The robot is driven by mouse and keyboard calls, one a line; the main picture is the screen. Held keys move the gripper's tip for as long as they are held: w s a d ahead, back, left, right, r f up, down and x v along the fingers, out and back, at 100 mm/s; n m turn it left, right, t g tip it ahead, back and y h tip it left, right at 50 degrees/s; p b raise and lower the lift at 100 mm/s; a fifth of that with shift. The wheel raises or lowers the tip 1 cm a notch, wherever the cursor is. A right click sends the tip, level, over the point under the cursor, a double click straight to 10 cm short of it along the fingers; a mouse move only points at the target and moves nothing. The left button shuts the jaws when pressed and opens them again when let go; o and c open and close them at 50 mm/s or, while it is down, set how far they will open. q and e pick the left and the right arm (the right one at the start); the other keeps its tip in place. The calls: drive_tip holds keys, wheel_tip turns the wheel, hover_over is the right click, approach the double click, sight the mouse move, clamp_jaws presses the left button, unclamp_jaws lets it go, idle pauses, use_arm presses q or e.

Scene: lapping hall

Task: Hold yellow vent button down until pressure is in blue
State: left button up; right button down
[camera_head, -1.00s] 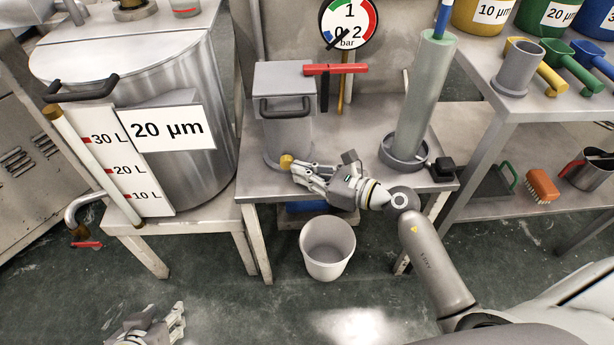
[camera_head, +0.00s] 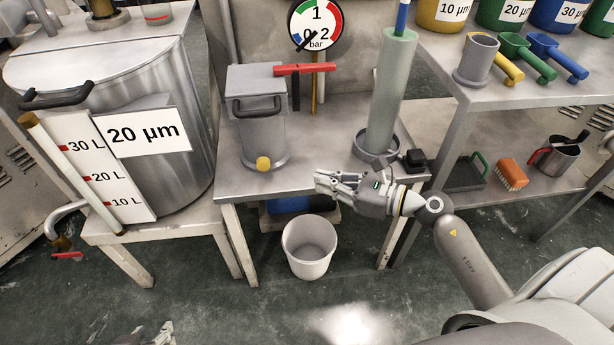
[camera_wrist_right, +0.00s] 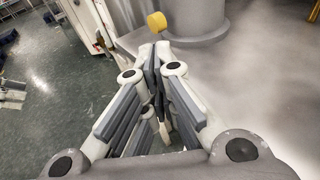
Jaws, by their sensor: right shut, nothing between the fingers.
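The yellow vent button (camera_head: 263,163) sits low on the front of the grey pressure pot (camera_head: 262,125) on the metal table. It also shows beyond my fingertips in the right wrist view (camera_wrist_right: 157,22). The round gauge (camera_head: 315,25) stands behind the pot; its dark needle slants to the lower left, by the 0 and the blue part. My right gripper (camera_head: 322,182) is shut and empty, to the right of the button and apart from it. My left gripper (camera_head: 155,337) is cut off at the bottom edge, so its fingers cannot be judged.
A red-handled valve (camera_head: 305,69) is beside the pot. A green cylinder (camera_head: 390,95) stands in a grey ring at right, near a small black block (camera_head: 414,160). A white bucket (camera_head: 308,250) is on the floor below. A large steel tank (camera_head: 185,85) is at left.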

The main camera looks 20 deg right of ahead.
drive_tip(key=shift+v, duration=1.15)
